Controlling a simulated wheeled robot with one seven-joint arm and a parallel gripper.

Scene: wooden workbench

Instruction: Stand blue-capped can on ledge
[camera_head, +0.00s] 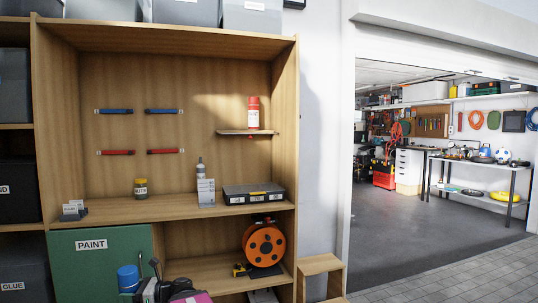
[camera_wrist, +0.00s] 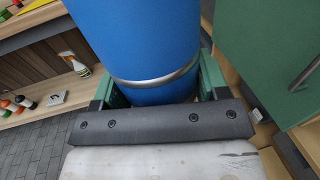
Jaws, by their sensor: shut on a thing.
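The blue can (camera_wrist: 140,45) fills the upper middle of the wrist view, with a silver band near its lower end. It also shows at the bottom of the head view (camera_head: 128,276), in front of the green PAINT door. My gripper (camera_wrist: 160,88) is shut on it, with a green-edged finger on each side. I cannot tell the cap from the body. The small wooden ledge (camera_head: 232,132) sticks out from the back panel in the head view, above and to the right of the can. A red can (camera_head: 253,112) with a white label stands on its right part.
Blue and red bars (camera_head: 116,153) are on the back panel. An orange reel (camera_head: 264,246) sits lower right.

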